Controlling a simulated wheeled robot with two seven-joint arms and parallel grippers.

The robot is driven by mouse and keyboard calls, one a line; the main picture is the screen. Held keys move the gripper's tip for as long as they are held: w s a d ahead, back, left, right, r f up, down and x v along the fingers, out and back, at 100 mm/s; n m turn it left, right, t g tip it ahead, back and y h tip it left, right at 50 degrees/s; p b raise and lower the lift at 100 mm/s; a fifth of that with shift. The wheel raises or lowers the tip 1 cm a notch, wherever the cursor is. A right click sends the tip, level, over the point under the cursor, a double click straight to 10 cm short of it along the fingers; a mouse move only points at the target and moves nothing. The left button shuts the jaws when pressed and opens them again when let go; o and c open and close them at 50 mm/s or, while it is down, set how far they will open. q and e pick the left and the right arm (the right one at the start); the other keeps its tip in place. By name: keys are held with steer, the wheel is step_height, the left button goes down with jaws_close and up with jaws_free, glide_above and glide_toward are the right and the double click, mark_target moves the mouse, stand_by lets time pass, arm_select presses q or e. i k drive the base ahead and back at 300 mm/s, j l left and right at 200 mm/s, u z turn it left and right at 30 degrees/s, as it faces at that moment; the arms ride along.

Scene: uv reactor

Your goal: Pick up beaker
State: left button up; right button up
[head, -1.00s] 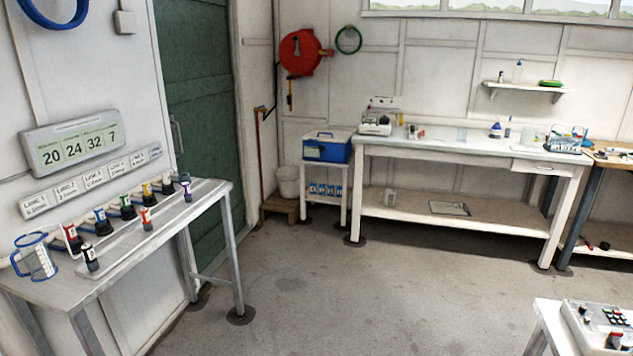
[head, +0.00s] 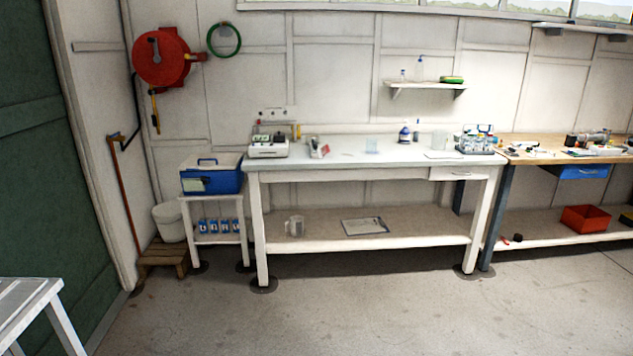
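A small clear, pale-blue vessel that looks like a beaker (head: 371,146) stands on top of the white workbench (head: 330,160), near its middle. It is far off and small, so its markings cannot be made out. A clear jug-like vessel with a handle (head: 296,226) stands on the bench's lower shelf. Neither of my grippers shows in the head view.
A white instrument (head: 268,147) and a bottle with a blue label (head: 404,135) share the bench top. A blue cooler box (head: 211,177) stands to the left, a wooden workbench (head: 560,150) to the right. The floor (head: 330,315) in front is clear.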

mark_target(371, 144)
steer(key=i, duration=1.3)
steer(key=i+j+z, duration=0.15)
steer(key=i, duration=1.2)
steer(key=i+l, duration=0.15)
steer(key=i, duration=0.4)
steer(key=i+l, duration=0.1)
steer(key=i, duration=0.45)
steer(key=i+l, duration=0.15)
steer(key=i, duration=0.4)
steer(key=i+l, duration=0.15)
steer(key=i, duration=0.4)
